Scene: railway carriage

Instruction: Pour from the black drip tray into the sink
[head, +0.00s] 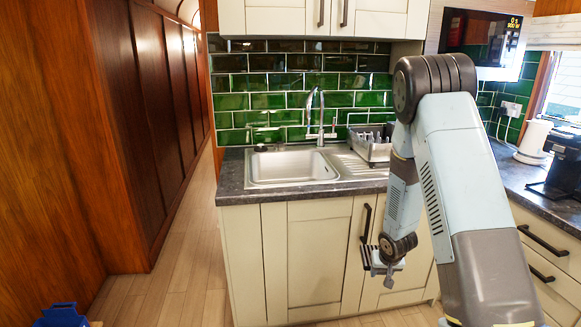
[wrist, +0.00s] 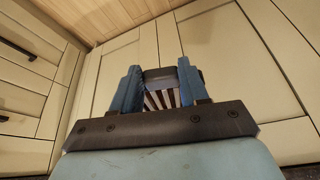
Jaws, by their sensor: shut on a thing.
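The sink (head: 292,166) is a steel basin set in the dark worktop, with a tall curved tap (head: 319,120) behind it. My gripper (head: 380,266) hangs low in front of the cream cupboard doors, below the worktop and to the right of the sink. In the wrist view, its two blue fingers are shut on the black drip tray (wrist: 165,98), a small dark piece with pale and dark stripes. The fingers and palm hide part of the tray. In the head view the tray is small beside the fingers, and any contents cannot be made out.
A grey dish rack (head: 370,146) stands on the drainer right of the sink. A black machine (head: 562,168) and a white paper roll (head: 534,138) stand on the right worktop. A wooden wall (head: 60,140) rises at left. A blue object (head: 62,316) lies at bottom left.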

